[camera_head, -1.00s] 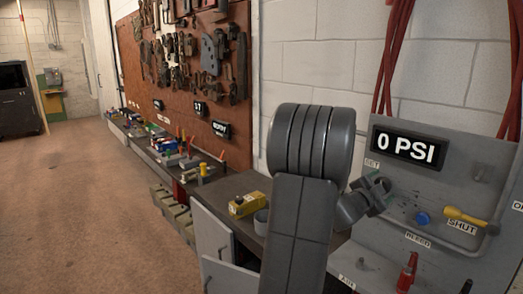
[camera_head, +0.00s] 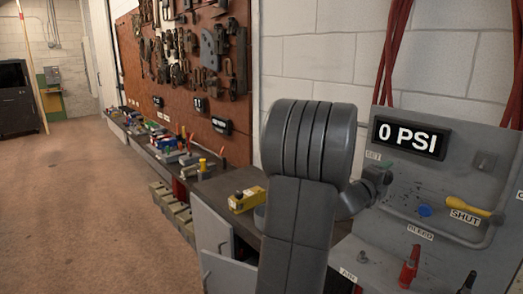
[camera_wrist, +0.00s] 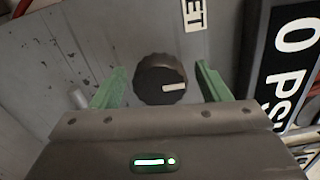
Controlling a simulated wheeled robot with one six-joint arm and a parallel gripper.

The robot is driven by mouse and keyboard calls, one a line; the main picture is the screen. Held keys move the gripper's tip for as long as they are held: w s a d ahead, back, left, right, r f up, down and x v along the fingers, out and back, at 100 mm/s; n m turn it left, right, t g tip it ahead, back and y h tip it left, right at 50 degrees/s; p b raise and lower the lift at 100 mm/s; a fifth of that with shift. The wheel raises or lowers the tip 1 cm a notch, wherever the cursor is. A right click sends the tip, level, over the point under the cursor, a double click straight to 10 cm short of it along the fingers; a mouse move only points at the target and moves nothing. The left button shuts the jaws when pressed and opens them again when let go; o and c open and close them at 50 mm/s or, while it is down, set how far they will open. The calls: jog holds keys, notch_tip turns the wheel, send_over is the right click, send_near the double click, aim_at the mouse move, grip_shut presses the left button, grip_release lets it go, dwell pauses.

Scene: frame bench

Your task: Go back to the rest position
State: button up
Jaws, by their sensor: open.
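My gripper (camera_wrist: 160,72) is open in the wrist view, its two green fingers spread on either side of a dark round knob (camera_wrist: 158,90) with a pale pointer mark. Gaps show between the knob and both fingers. In the head view my gripper (camera_head: 388,172) is small and mostly hidden by my own wrist, in front of the grey panel (camera_head: 385,240) near the SET label (camera_head: 373,155). The knob is not clear in that view.
The panel carries a 0 PSI display (camera_head: 409,138), a yellow handle (camera_head: 470,206) by the SHUT label, a blue button (camera_head: 424,211) and a red part (camera_head: 409,267). A yellow box (camera_head: 247,200) stands on the bench left of my arm. Open floor (camera_head: 75,200) lies left.

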jog(key=shift+m, duration=1.4)
jog(key=shift+a, duration=0.1)
